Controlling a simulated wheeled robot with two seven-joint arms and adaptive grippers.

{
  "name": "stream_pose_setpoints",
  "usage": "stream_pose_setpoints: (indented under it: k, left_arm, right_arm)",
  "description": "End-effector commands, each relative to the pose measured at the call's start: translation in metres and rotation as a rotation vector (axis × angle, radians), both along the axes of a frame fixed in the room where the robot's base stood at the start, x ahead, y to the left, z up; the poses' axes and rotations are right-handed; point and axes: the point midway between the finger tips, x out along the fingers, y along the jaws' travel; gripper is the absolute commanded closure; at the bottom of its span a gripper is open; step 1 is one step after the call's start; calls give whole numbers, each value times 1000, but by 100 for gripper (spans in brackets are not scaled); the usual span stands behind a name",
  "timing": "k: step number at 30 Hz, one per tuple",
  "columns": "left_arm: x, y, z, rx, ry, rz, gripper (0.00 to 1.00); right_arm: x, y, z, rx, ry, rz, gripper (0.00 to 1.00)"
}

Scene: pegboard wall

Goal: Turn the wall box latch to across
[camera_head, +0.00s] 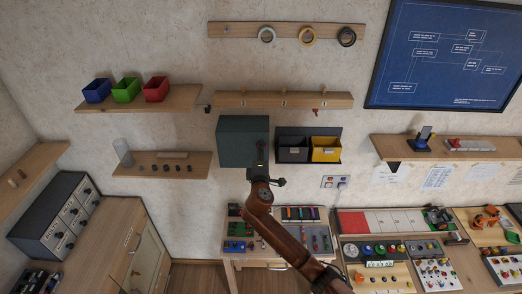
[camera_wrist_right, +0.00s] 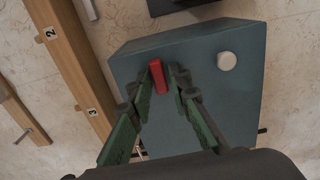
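The teal wall box (camera_head: 243,132) hangs on the wall left of the middle in the head view, and its front (camera_wrist_right: 215,95) fills much of the wrist view. Its red latch (camera_wrist_right: 158,77) shows in the wrist view, lying roughly parallel to the box edge nearest the numbered rail. In the head view my gripper hides the latch. My right gripper (camera_head: 260,147) is at the box front. My left gripper is not in view.
A white round knob (camera_wrist_right: 227,61) sits on the box front beside the latch. A numbered wooden rail (camera_head: 285,99) runs above the box. Black and yellow bins (camera_head: 326,149) hang close to its right. A shelf (camera_head: 160,165) is to the left.

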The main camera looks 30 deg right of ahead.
Motion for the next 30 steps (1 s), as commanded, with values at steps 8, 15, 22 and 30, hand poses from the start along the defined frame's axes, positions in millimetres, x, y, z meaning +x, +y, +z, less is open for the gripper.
stream_pose_setpoints:
  k: [8,15,22,30]
  left_arm:
    - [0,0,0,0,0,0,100]
    - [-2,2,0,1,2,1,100]
    - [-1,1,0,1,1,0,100]
    - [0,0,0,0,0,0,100]
  right_arm:
    - [0,0,1,1,-2,0,71]
    - [-6,5,0,2,-2,1,71]
    - [-41,27,-1,3,-1,3,71]
    - [-85,53,0,3,-2,2,71]
